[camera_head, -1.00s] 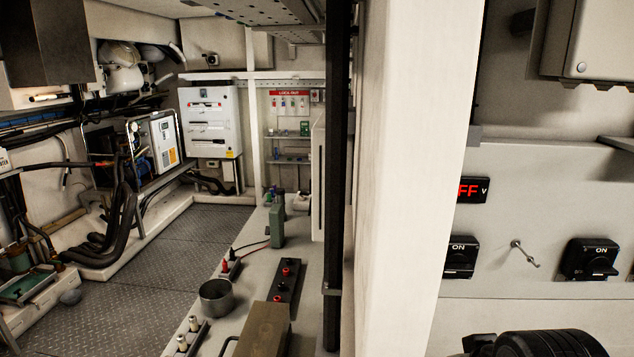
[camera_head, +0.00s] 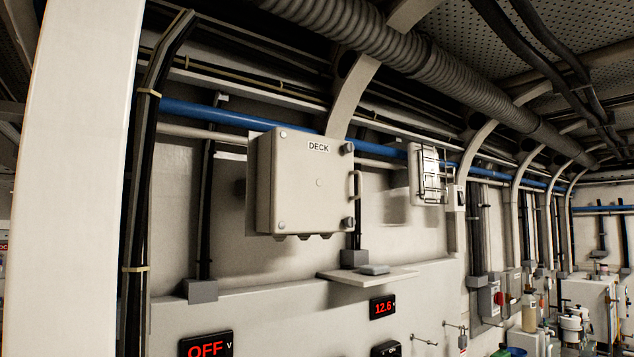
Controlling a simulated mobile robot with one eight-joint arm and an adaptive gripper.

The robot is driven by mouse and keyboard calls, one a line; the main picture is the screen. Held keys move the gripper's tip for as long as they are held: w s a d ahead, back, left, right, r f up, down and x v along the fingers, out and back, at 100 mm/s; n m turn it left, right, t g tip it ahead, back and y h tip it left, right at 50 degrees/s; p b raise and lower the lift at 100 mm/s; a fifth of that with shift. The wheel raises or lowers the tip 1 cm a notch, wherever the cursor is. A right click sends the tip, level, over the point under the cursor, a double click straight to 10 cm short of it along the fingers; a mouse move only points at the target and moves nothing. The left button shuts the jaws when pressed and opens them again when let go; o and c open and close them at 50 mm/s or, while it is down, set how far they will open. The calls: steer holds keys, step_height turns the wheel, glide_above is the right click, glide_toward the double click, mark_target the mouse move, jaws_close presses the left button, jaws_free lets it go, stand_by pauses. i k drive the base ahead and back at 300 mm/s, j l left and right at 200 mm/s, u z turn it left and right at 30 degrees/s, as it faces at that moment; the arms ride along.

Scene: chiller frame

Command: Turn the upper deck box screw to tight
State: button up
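The deck box (camera_head: 300,185) is a grey wall cabinet with a "DECK" label, left of the picture's middle and high on the wall. Its door looks shut. The upper deck box screw (camera_head: 348,148) is a small dark knob at the door's upper right edge. A similar lower screw (camera_head: 348,222) sits below it, with a curved handle (camera_head: 356,185) between the two. I cannot tell from this view whether either screw is tight or loose. My gripper is not in view.
A small shelf (camera_head: 385,278) with a grey object on it juts out below the box. A white pillar (camera_head: 70,180) stands at the left. A caged lamp (camera_head: 428,175) hangs right of the box. Red displays (camera_head: 382,307) and switches are lower down.

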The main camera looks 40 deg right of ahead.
mark_target(347, 148)
steer(key=k+z, duration=0.15)
steer(key=z, duration=1.05)
